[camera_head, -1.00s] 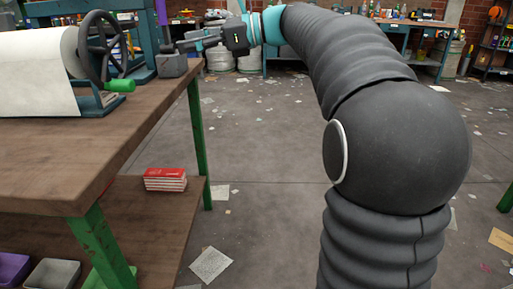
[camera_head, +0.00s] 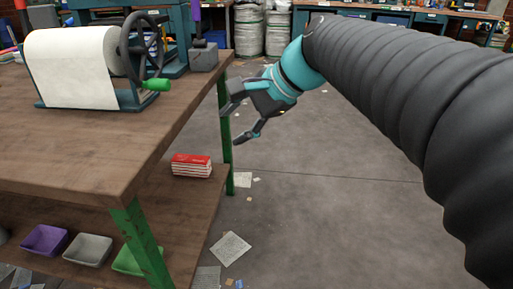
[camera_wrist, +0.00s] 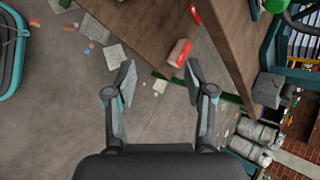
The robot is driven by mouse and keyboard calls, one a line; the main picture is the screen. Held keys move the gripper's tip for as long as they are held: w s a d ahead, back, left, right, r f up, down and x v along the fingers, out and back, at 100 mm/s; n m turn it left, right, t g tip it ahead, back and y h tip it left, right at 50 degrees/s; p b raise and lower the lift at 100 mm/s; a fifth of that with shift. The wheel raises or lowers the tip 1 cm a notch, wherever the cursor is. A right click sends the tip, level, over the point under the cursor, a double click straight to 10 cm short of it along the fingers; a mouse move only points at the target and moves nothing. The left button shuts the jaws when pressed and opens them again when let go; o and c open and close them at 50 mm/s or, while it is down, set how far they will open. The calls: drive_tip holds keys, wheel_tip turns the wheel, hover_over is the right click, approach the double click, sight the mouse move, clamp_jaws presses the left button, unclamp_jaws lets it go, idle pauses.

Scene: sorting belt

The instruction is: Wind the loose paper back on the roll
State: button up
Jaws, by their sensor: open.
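The paper roll (camera_head: 84,50) sits in a blue-green stand (camera_head: 127,101) on the wooden workbench, at the upper left of the head view. A wide sheet of loose paper (camera_head: 70,80) hangs from the roll down to the bench top. A dark hand wheel with a green crank handle (camera_head: 156,85) is on the roll's right side. My gripper (camera_head: 242,124) is open and empty, off the bench's right edge and to the right of the crank. It also shows in the wrist view (camera_wrist: 158,82) with its fingers spread. The green handle (camera_wrist: 276,5) is partly cut off at the wrist view's top.
The workbench (camera_head: 60,155) has a green leg near my gripper. A grey block (camera_head: 204,58) with a purple-handled tool stands behind the crank. Red books (camera_head: 191,166) and small bins (camera_head: 88,250) are on the lower shelf. Scraps litter the open floor.

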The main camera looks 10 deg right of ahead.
drive_tip(key=s+d+f+n+h+p, duration=0.3)
drive_tip(key=s+d+f+n+h, duration=0.2)
drive_tip(key=s, duration=0.6)
drive_tip(key=shift+s+d+f+n, duration=0.25)
drive_tip(key=shift+d+f+n, duration=0.05)
drive_tip(key=shift+f+n, duration=1.2)
drive_tip(key=shift+r, duration=0.1)
